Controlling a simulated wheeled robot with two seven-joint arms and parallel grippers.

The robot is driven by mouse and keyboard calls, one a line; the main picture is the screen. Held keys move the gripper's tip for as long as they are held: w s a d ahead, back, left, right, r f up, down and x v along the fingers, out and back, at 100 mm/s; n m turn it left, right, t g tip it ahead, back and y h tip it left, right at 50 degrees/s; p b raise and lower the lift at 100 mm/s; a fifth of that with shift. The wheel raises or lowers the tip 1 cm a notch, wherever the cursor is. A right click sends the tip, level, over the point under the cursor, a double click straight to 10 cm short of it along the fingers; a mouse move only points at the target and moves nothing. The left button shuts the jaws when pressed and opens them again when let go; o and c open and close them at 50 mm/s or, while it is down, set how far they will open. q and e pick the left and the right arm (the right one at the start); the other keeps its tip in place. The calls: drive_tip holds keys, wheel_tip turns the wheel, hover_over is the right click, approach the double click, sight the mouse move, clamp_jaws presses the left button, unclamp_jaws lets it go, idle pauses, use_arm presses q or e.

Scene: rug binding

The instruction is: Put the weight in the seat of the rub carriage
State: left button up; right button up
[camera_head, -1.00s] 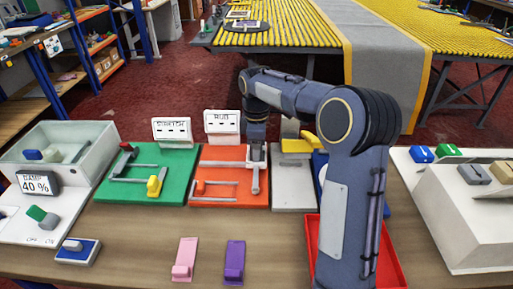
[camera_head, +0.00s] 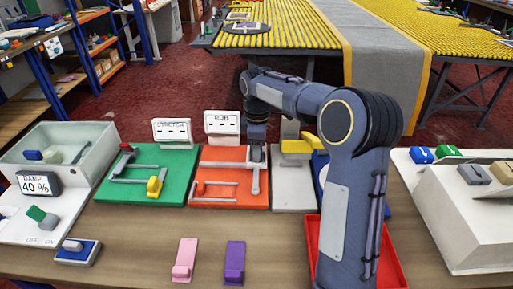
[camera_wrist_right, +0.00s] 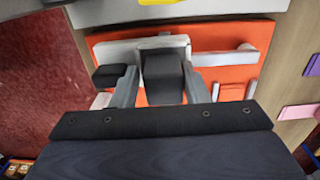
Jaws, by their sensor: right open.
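The rub board is an orange plate (camera_head: 224,160) with grey rails, below the white RUB sign (camera_head: 222,123) in the head view. My right gripper (camera_head: 257,157) is low over the right part of this plate. In the right wrist view its two grey fingers (camera_wrist_right: 160,72) stand apart on either side of a dark block, which I take as the weight (camera_wrist_right: 164,78). The weight sits in or against the light grey carriage (camera_wrist_right: 150,44) on the orange plate (camera_wrist_right: 230,68). The fingers hide how deeply it is seated. My left gripper is out of view.
A green board (camera_head: 140,178) with a yellow slider lies left of the rub board. A grey plate (camera_head: 292,195) is right of it. Pink (camera_head: 186,258) and purple (camera_head: 235,262) pieces lie in front. A red tray (camera_head: 312,235) is partly behind my right arm.

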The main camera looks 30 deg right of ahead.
drive_tip(key=shift+s+a+f+g, duration=0.1)
drive_tip(key=shift+s+f+g, duration=0.1)
drive_tip(key=shift+f, duration=0.2)
drive_tip(key=shift+s+a+f+g, duration=0.1)
drive_tip(key=shift+s+f, duration=0.05)
drive_tip(key=shift+f, duration=0.25)
wheel_tip(320, 180, up, 14)
drive_tip(key=p, duration=0.2)
drive_tip(key=shift+p, duration=0.3)
drive_tip(key=s+a+m+t+y, duration=0.25)
drive_tip(key=s+m, duration=0.35)
drive_tip(key=s, duration=0.8)
drive_tip(key=s+a+f+m+t, duration=0.1)
drive_tip(key=s+a+f+m, duration=0.2)
drive_tip(key=s, duration=0.4)
drive_tip(key=s+a+f+m+t+y, duration=0.1)
drive_tip(key=s+a+f+m+t, duration=0.1)
drive_tip(key=s+a+f+m, duration=0.2)
drive_tip(key=s+a+f, duration=0.2)
drive_tip(key=s, duration=0.1)
drive_tip(key=shift+s+f, duration=0.25)
drive_tip(key=shift+s, duration=0.05)
